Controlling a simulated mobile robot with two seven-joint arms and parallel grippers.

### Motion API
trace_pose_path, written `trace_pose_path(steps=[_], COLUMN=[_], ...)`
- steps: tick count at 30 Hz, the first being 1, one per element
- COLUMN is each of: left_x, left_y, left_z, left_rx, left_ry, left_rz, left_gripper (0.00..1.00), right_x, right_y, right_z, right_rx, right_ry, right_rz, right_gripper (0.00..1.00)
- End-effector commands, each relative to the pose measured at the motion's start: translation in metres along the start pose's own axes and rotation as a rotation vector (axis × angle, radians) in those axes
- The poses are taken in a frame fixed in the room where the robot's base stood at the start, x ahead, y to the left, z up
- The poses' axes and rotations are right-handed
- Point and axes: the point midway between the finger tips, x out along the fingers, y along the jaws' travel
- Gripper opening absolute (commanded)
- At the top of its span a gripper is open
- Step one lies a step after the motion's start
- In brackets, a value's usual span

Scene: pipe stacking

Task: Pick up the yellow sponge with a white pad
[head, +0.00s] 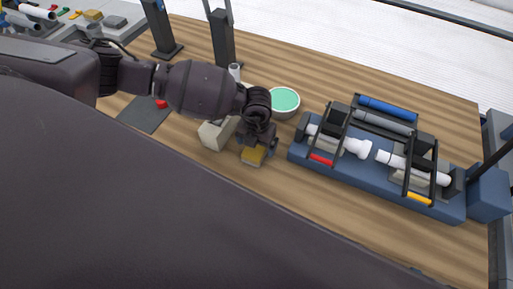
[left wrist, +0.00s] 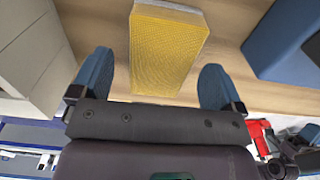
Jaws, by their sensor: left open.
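The yellow sponge (head: 253,156) lies on the wooden table below my left gripper in the head view. In the left wrist view the sponge (left wrist: 167,50) is a yellow block with a pale strip at its far end. My left gripper (head: 258,142) points down over it. In the left wrist view the left gripper (left wrist: 155,84) is open, with one blue fingertip on each side of the sponge's near end and gaps between. The sponge's upper part is partly hidden by the gripper in the head view. My right gripper is not in view.
A beige block (head: 213,135) stands close left of the sponge. A bowl with green contents (head: 285,101) is behind. A blue fixture (head: 380,185) with white pipes and clamps stands to the right. Dark posts (head: 223,45) rise at the back. Bare table lies in front of the fixture.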

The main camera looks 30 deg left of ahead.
Motion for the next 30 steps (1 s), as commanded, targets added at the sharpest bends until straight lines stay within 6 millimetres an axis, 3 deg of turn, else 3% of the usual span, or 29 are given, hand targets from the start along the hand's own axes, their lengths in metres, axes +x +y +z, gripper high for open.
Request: trace_pose_path(steps=[11, 21, 30], left_x=[0.0093, 0.0091, 0.0054], left_y=[0.0002, 0.0002, 0.0002], left_z=[-0.0003, -0.0002, 0.0003], left_rx=[0.000, 0.000, 0.000], left_ry=[0.001, 0.000, -0.001], left_rz=[0.000, 0.000, -0.001], left_gripper=[0.92, 0.41, 0.40], right_x=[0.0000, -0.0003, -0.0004], right_y=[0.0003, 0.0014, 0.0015], right_z=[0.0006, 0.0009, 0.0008], right_rx=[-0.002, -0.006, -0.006], right_ry=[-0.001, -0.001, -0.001], right_rz=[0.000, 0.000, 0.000], right_gripper=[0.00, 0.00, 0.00])
